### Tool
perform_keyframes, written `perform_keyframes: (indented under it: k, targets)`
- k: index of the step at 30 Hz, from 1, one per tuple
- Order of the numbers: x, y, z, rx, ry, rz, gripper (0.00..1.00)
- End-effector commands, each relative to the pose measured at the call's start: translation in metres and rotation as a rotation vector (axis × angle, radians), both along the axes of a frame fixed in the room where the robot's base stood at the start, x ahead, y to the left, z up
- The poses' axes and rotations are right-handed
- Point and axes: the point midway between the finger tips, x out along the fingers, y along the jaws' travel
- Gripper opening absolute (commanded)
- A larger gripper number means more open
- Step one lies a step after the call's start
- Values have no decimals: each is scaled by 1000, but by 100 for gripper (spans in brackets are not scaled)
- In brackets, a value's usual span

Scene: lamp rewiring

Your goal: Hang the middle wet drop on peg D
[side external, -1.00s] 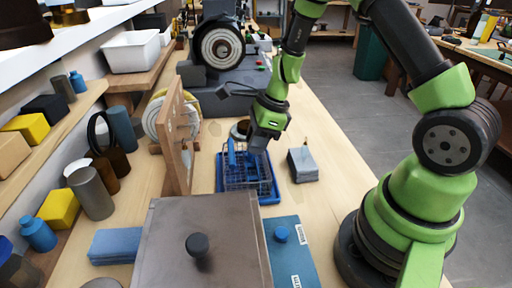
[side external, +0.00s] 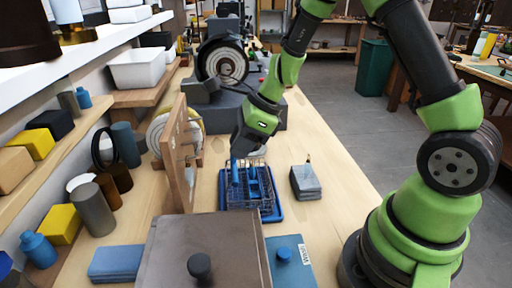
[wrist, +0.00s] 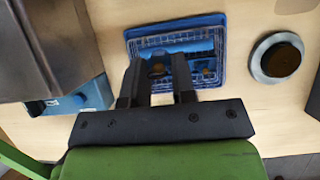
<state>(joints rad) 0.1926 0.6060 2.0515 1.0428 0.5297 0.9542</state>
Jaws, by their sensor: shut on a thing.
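Another blue drop (side external: 253,173) stands in the basket to the right of the held one. A wooden peg board (side external: 177,150) stands upright to the left of the basket. Its pegs are small and seen nearly edge-on, and their letters cannot be read.
The basket stands in a blue tray (side external: 276,214). A grey block stack (side external: 305,183) lies right of it. A brown-grey box with a knob (side external: 215,240) is in front. A round dark-topped dish (wrist: 276,57) lies beside the tray.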

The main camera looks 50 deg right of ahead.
Motion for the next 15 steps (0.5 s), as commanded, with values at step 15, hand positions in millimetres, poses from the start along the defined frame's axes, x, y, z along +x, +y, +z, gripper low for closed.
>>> perform_keyframes:
  k: [15]
  targets:
    - [18, 30, 13, 62, -66, 1, 15]
